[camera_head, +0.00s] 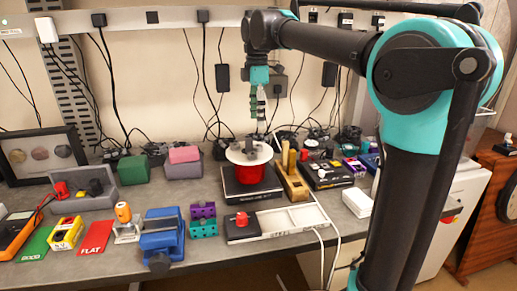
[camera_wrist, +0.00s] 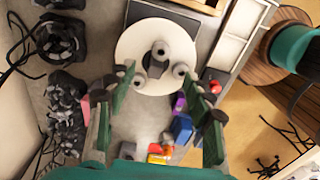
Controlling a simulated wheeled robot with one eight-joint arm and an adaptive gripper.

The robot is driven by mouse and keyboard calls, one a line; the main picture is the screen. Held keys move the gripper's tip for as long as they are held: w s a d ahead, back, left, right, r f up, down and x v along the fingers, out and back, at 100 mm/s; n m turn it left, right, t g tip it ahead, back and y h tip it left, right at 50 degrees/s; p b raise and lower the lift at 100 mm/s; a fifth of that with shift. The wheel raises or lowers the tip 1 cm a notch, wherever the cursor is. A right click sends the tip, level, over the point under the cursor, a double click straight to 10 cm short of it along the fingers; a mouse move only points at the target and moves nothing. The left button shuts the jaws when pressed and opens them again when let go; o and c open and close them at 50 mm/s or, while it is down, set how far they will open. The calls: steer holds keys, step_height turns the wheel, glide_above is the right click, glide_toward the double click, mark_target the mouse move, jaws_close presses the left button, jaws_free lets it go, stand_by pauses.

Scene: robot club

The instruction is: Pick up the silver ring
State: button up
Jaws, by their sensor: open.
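A white disc (camera_head: 236,153) rests on a red round base (camera_head: 250,174), which stands on a black square plate (camera_head: 240,190) near the table's middle. Several small grey pieces lie on the disc; in the wrist view one is a grey round piece (camera_wrist: 160,49) near its centre, with a ring-like silver piece (camera_wrist: 181,70) to the right and another (camera_wrist: 140,80) to the lower left. I cannot tell which is the silver ring. My gripper (camera_head: 260,106) is above the disc, pointing down, open and empty. Its green fingers (camera_wrist: 161,82) spread either side of the disc's lower part.
A wooden block stand (camera_head: 291,178) and a white tray (camera_head: 300,218) stand right of the disc. Purple and teal blocks (camera_head: 203,219) and a blue vise (camera_head: 162,235) are at front left. Black chargers and cables crowd the back; the desktop between items is narrow.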

mark_target(258, 146)
step_height(258, 146, down, 10)
steer(key=shift+d+r, duration=0.1)
steer(key=shift+r, duration=0.05)
stand_by(0.4)
jaws_close()
